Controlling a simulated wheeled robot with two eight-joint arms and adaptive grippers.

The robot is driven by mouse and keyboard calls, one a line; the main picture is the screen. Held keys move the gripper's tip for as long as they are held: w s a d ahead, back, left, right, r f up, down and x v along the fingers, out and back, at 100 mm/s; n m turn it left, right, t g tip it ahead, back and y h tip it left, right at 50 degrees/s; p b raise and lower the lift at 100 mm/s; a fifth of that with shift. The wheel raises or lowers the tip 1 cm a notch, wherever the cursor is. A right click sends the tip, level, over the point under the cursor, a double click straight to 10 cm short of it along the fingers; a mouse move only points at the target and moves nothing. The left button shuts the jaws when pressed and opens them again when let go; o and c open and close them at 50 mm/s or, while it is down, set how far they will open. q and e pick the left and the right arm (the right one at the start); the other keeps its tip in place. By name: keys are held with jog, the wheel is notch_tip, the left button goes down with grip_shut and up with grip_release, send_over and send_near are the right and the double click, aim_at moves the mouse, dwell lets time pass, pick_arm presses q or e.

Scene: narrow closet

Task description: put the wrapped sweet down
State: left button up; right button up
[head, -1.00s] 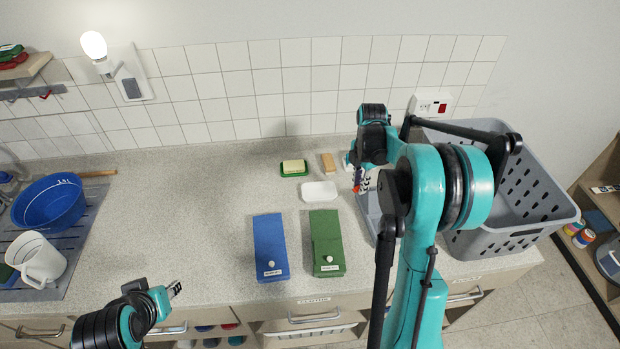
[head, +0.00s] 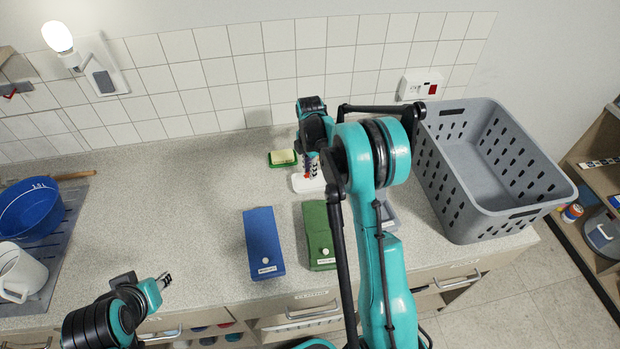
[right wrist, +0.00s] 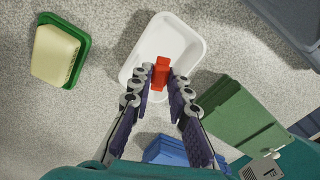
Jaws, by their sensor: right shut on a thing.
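The wrapped sweet (right wrist: 161,70) is a small red piece at the fingertips of my right gripper (right wrist: 161,84) in the right wrist view. My right gripper is shut on it and holds it over the white dish (right wrist: 183,43). In the head view my right gripper (head: 309,170) is at the white dish (head: 299,184), partly covering it. I cannot tell whether the sweet touches the dish. My left gripper (head: 165,281) is at the lower left, above the counter's front edge, away from the dish; its jaw state is unclear.
A green soap dish with a pale bar (head: 283,158) stands close behind the white dish. Blue (head: 263,243) and green (head: 318,232) boxes lie in front. A grey basket (head: 460,205) stands to the right. The counter's left middle is clear.

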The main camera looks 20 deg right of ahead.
aim_at(310, 183)
notch_tip(310, 183, down, 4)
jog(key=shift+f+b, duration=0.1)
jog(key=shift+b, duration=0.3)
jog(key=o, duration=0.4)
